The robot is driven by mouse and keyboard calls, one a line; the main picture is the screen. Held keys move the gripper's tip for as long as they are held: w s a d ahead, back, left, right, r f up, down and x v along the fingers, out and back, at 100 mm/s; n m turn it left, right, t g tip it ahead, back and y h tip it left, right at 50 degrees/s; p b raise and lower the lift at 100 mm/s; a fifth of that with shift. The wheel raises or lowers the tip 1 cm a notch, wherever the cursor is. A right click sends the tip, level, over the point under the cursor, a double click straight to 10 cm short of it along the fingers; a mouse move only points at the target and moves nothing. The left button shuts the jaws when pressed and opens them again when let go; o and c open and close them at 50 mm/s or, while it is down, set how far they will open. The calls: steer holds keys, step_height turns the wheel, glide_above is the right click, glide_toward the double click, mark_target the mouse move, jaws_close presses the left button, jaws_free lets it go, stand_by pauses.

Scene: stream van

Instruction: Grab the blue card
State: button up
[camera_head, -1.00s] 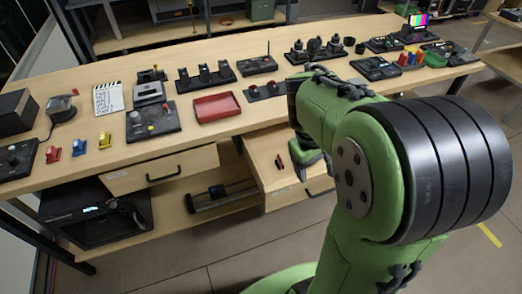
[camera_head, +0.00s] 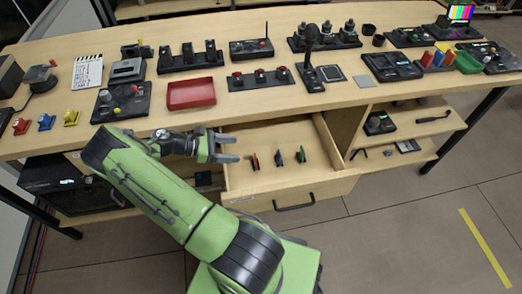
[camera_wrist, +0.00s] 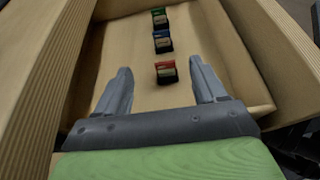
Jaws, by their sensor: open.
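The open drawer (camera_head: 246,184) holds three small cards in dark holders, in a row. The blue card (camera_head: 278,158) is the middle one; in the wrist view the blue card (camera_wrist: 162,42) stands beyond the red one. The red card (camera_head: 254,161) is nearest my gripper, and the green card (camera_head: 301,155) is farthest. My gripper (camera_head: 236,148) is open and empty at the drawer's left side. In the wrist view the fingers (camera_wrist: 160,68) point along the row, one finger on each side of the red card's line. The blue card is ahead of the fingertips.
The drawer's walls rise on both sides of the row. The tabletop (camera_head: 215,114) above carries a red tray (camera_head: 191,93), a panel of red buttons (camera_head: 260,78) and other equipment. Shelves (camera_head: 405,130) stand open to the right. Bare drawer floor lies around the cards.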

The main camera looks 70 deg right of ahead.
mark_target(279, 153)
steer(key=b+x, duration=0.2)
steer(key=x, duration=1.3)
steer(key=shift+s+f+b, duration=0.2)
steer(key=shift+s+b, duration=0.15)
steer(key=shift+b, duration=0.05)
steer(key=c, duration=1.1)
